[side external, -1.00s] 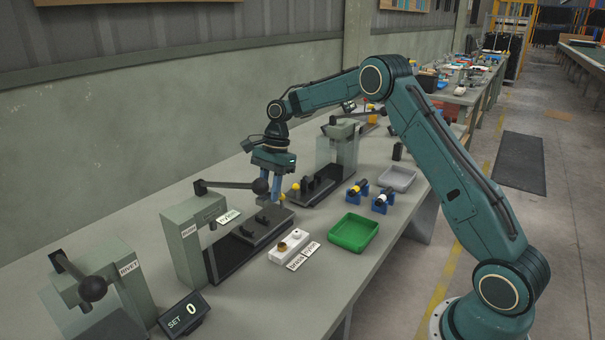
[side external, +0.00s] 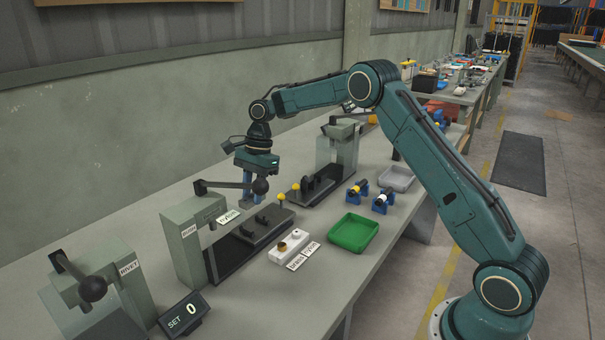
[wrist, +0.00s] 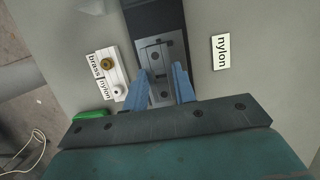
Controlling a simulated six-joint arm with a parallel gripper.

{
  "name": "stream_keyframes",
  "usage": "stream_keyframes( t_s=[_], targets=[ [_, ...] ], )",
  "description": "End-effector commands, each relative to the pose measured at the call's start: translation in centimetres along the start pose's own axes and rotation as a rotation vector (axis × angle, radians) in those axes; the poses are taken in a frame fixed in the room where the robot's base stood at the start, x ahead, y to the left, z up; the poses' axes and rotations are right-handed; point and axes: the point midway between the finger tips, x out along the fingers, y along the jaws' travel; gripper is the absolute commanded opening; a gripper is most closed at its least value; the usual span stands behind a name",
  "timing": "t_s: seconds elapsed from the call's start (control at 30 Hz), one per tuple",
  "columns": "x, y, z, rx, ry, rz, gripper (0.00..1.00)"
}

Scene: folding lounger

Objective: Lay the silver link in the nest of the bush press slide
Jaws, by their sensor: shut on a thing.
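The bush press (side external: 190,233) is a grey-green frame with a black lever. Its slide (side external: 228,262) is a dark track with a grey nest block (side external: 262,233), also seen in the wrist view (wrist: 177,45). The fingertips overlap the nest block there; their height above it cannot be told.
A white holder (side external: 290,247) with a brass and a white bush stands beside the slide, near a green tray (side external: 354,232). A nylon card (side external: 228,217) lies by the press; it also shows in the wrist view (wrist: 221,51). The press lever (side external: 225,185) reaches close to my gripper. A rivet press (side external: 130,271) stands at left.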

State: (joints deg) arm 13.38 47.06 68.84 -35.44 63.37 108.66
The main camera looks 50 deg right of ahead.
Motion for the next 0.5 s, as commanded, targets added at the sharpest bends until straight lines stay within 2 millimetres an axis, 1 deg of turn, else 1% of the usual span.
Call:
stream_keyframes(
  t_s=[0.5],
  targets=[
    [3.3,0.0,-0.9,-0.001,-0.001,0.002,0.00]
  ],
)
